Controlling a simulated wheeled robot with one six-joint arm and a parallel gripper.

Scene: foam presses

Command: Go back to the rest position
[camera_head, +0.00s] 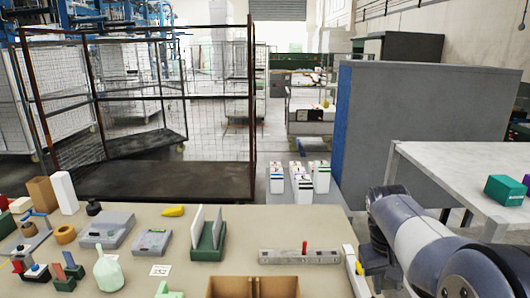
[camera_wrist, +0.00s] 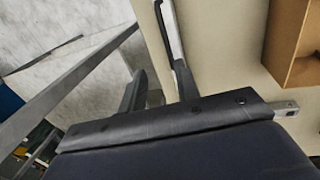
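My gripper (camera_head: 372,262) is at the right front edge of the table, low beside it, with my grey arm coming in from the lower right. In the wrist view my gripper (camera_wrist: 158,92) shows two dark fingers spread apart, with no held thing visible between them. A narrow white and dark item (camera_head: 352,268) lies at the table's right edge, just left of the gripper. It also shows in the wrist view (camera_wrist: 170,32), past the fingertips; whether a finger touches it I cannot tell.
The beige table (camera_head: 330,215) holds a metal bar with a red knob (camera_head: 300,257), a green holder with upright plates (camera_head: 208,240), and a cardboard box (camera_head: 252,286). A grey-blue cabinet (camera_head: 420,125) and another table (camera_head: 460,170) stand right.

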